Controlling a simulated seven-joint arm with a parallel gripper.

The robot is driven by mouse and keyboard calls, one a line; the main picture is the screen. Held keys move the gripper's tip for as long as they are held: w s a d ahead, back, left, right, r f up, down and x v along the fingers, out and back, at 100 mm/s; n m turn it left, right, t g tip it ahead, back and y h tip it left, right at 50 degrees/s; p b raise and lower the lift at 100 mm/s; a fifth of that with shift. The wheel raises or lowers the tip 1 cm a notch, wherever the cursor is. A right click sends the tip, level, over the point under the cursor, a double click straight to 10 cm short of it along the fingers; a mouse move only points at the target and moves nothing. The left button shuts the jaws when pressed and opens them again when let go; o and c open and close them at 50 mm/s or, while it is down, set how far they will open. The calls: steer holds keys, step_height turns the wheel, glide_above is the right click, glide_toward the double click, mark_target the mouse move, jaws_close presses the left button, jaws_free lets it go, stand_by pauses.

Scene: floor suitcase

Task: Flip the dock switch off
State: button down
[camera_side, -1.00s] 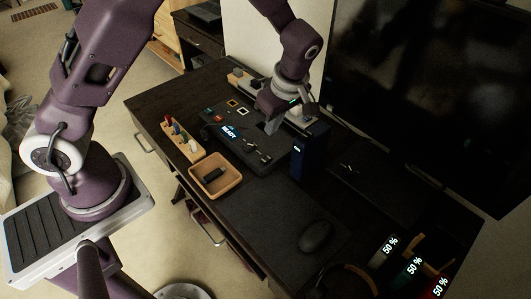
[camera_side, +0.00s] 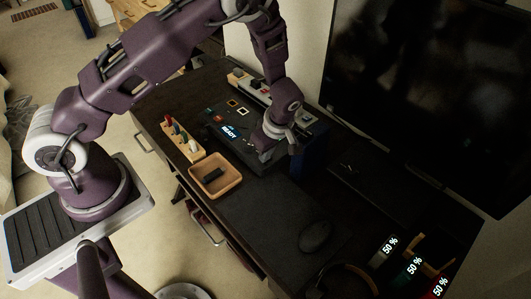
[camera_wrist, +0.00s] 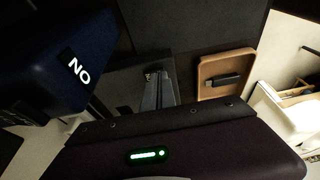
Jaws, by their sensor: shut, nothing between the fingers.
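The dark blue box (camera_side: 317,150), likely the dock, stands on the desk and is partly hidden behind my gripper in the side view. In the wrist view the blue box (camera_wrist: 62,62) fills the left and carries a lit label that reads "NO", or "ON" upside down. I cannot make out the switch lever clearly. My gripper (camera_side: 293,152) is shut and empty, pointing down beside the box. In the wrist view its fingers (camera_wrist: 160,88) are to the right of the box, with a visible gap between.
A black panel (camera_side: 213,122) with a "READY" screen lies behind my gripper. A wooden tray (camera_side: 232,184) holds a small black object. A wooden rack (camera_side: 193,152) with coloured pieces, a mouse (camera_side: 315,236) and a large monitor (camera_side: 420,90) stand around. The front desk mat is mostly clear.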

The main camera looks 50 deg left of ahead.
steer(key=shift+s+f, duration=0.65)
steer(key=shift+s, duration=0.1)
steer(key=shift+w+d+r, duration=0.1)
steer(key=shift+w+r, duration=0.05)
steer(key=shift+w, duration=0.85)
steer(key=shift+w+r, duration=0.1)
steer(key=shift+r, duration=0.25)
steer(key=s+a+v, duration=0.1)
steer(key=v, duration=1.3)
steer(key=shift+s, duration=0.3)
steer(key=shift+a+r, duration=0.1)
steer(key=shift+a, duration=0.05)
